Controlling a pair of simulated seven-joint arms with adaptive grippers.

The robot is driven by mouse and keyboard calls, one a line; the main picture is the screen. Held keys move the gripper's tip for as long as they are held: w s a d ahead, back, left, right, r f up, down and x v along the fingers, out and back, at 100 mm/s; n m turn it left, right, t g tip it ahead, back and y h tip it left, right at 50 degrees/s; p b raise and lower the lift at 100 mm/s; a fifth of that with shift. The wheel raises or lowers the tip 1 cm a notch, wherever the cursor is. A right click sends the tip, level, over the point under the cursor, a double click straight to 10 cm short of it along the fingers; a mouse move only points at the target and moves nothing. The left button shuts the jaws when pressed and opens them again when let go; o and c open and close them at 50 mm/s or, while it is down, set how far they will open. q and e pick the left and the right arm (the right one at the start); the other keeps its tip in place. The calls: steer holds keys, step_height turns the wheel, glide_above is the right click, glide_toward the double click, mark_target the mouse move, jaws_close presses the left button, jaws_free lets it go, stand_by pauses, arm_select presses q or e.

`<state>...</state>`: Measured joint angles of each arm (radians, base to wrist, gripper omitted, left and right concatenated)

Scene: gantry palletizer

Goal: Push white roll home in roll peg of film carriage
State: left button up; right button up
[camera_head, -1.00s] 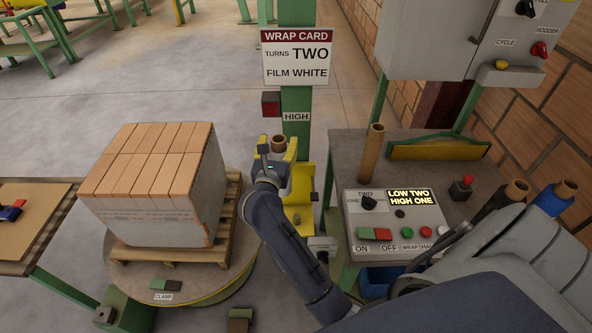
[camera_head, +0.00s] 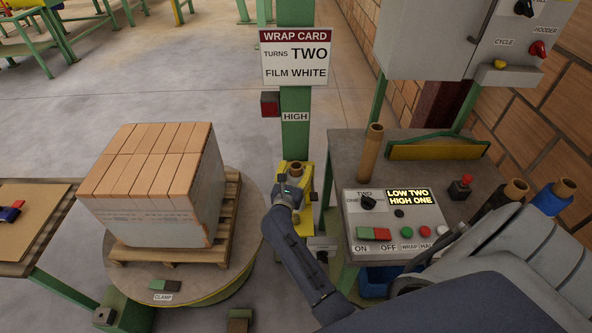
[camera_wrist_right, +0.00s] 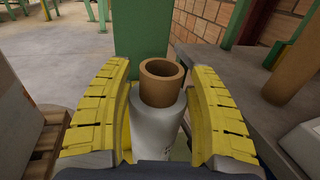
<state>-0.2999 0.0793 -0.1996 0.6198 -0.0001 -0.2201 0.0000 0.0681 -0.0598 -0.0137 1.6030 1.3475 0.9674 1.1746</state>
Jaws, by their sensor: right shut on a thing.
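The white roll (camera_wrist_right: 158,125) stands upright between the yellow fingers of my right gripper (camera_wrist_right: 160,118) in the right wrist view, with its brown core (camera_wrist_right: 161,82) sticking out of the top. My right gripper (camera_head: 293,186) is shut on the roll. In the head view the core top (camera_head: 296,168) shows above the gripper, and most of the roll is hidden by it. The yellow film carriage (camera_head: 305,230) is at the green mast, around and below the gripper. The roll peg is hidden, so I cannot tell how far the roll sits on it. My left gripper is not in view.
A wrapped pallet load (camera_head: 160,185) stands on the turntable (camera_head: 215,275) to the left. The control desk (camera_head: 395,213) is close on the right, with a brown core tube (camera_head: 370,153) upright on it. The green mast (camera_head: 295,145) rises behind the carriage.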

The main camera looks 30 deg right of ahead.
steer(key=shift+f, duration=5.85)
steer(key=o, duration=1.5)
steer(key=shift+o, duration=0.8)
steer(key=shift+s+f, duration=0.1)
steer(key=shift+f, duration=0.05)
steer(key=shift+s+f, duration=0.1)
steer(key=v, duration=1.2)
steer(key=shift+r, duration=0.25)
steer(key=shift+a, duration=0.15)
